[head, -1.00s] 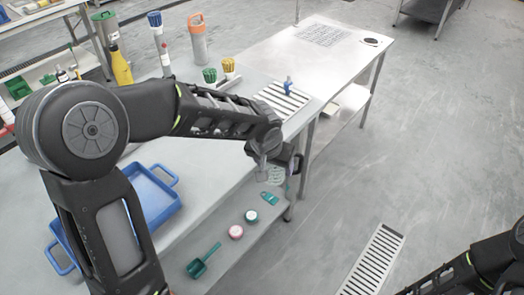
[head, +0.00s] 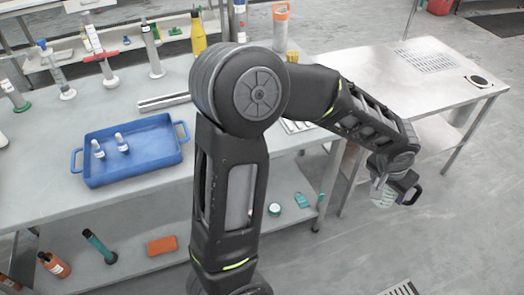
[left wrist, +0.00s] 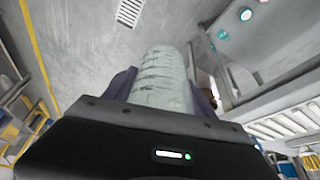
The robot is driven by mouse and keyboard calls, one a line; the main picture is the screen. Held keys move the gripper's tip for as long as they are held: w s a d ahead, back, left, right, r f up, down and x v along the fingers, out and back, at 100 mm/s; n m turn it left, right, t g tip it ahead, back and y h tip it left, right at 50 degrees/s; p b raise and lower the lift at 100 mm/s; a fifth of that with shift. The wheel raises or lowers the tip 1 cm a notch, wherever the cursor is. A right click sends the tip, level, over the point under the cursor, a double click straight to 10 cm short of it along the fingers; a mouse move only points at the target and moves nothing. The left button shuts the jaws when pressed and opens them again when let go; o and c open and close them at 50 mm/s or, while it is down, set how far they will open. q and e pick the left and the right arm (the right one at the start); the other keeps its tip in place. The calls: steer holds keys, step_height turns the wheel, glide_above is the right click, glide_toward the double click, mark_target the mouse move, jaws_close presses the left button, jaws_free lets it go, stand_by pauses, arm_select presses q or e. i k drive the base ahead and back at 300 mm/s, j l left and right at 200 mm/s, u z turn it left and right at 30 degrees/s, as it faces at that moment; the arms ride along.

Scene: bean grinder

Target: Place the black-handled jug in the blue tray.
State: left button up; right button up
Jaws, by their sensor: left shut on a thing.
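The black-handled jug (head: 384,197) is clear, with its dark handle at its right side. My left gripper (head: 382,183) is shut on it and holds it above the floor, in front of the metal table on the right. In the left wrist view the jug's ribbed, pale body (left wrist: 160,80) stands between the fingers of my left gripper (left wrist: 163,95). The blue tray (head: 152,163) lies on the grey bench at the left, well apart from the jug. Two small white bottles stand in the tray's left part. My right gripper is out of view.
A metal bar (head: 163,101) lies behind the tray. A yellow bottle (head: 198,34) and a grey, orange-topped cylinder (head: 280,27) stand farther back. The lower shelf holds a green-handled tool (head: 100,246) and an orange block (head: 162,245). The tray's right half is clear.

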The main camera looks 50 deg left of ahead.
mark_target(159, 141)
steer(key=i+l, duration=0.1)
steer(key=i+l+u, duration=0.1)
steer(key=l, duration=0.2)
steer(key=u, duration=1.6)
